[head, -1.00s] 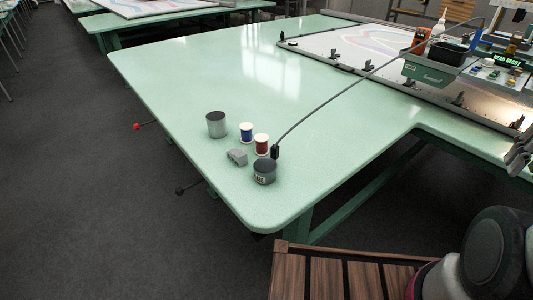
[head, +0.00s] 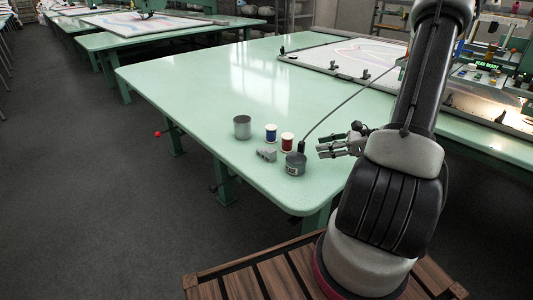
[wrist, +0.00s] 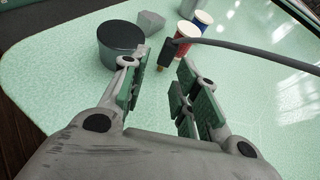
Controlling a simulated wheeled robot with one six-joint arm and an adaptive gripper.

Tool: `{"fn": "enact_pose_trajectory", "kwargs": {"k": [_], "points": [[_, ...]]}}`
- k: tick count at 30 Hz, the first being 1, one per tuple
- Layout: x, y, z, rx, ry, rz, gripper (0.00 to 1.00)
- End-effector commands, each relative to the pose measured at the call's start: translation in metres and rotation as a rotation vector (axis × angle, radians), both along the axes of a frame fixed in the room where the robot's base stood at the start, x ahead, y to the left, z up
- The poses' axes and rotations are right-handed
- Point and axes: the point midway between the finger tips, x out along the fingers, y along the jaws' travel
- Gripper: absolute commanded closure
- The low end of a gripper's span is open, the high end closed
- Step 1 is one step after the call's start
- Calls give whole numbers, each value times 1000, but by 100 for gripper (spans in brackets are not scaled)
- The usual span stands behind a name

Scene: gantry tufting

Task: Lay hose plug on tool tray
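The hose plug (head: 302,147) is a black plug on the end of a dark grey hose, beside or above the dark-topped round tin (head: 295,163) near the table corner. In the wrist view the plug (wrist: 173,48) shows a brass tip and appears just beyond the gap between my fingertips. My gripper (head: 321,150) is open and empty, pointing left at the plug from its right. It also shows in the wrist view (wrist: 157,70), with green pads apart. I cannot tell whether the plug touches the tin. The tool tray is not clearly seen now; my arm covers that part of the gantry.
A blue spool (head: 271,133), a red spool (head: 287,142), a grey block (head: 266,154) and a grey cylinder (head: 242,127) stand close by. The hose (head: 350,100) arches up to the right. The green table (head: 200,90) is clear beyond them.

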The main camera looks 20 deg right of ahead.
Motion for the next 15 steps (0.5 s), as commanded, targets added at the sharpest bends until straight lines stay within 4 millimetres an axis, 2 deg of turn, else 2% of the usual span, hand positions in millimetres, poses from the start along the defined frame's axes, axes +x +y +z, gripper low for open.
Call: {"fn": "enact_pose_trajectory", "kwargs": {"k": [2, 5, 15], "points": [[11, -4, 6, 26, -9, -49, 70], [19, -2, 9, 59, -5, -78, 70], [45, 28, -8, 64, 2, -74, 70]]}}
